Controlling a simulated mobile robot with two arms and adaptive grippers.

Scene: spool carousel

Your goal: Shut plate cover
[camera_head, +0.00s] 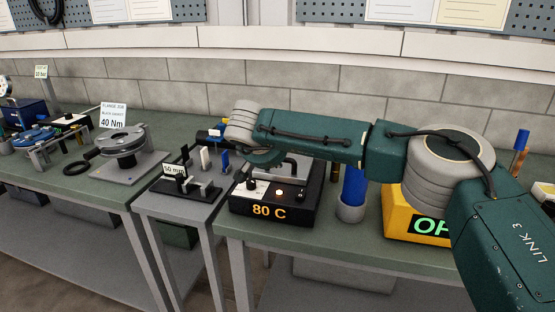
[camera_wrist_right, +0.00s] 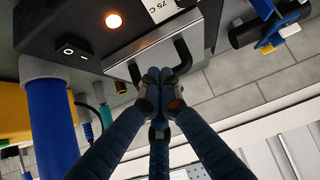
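The plate cover (camera_head: 281,178) is a silver-grey lid with a black arched handle on the black hot plate (camera_head: 262,209) marked 80 C. In the right wrist view the cover (camera_wrist_right: 150,42) shows as a grey slab with its black handle (camera_wrist_right: 182,54). I cannot tell how far the cover is tilted. My right gripper (camera_wrist_right: 159,76) has blue fingers whose tips come together in the picture over the middle of the handle. They hide the bar, so I cannot tell whether they are closed on it. In the head view this gripper is hidden by my right arm. My left gripper is not in view.
A blue cylinder in a grey cup (camera_head: 351,208) and a yellow box (camera_head: 400,222) with a green display stand right of the hot plate. Left are a black fixture (camera_head: 190,190) with a 50 mm sign and a grey flange stand (camera_head: 130,160). A brick wall is behind.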

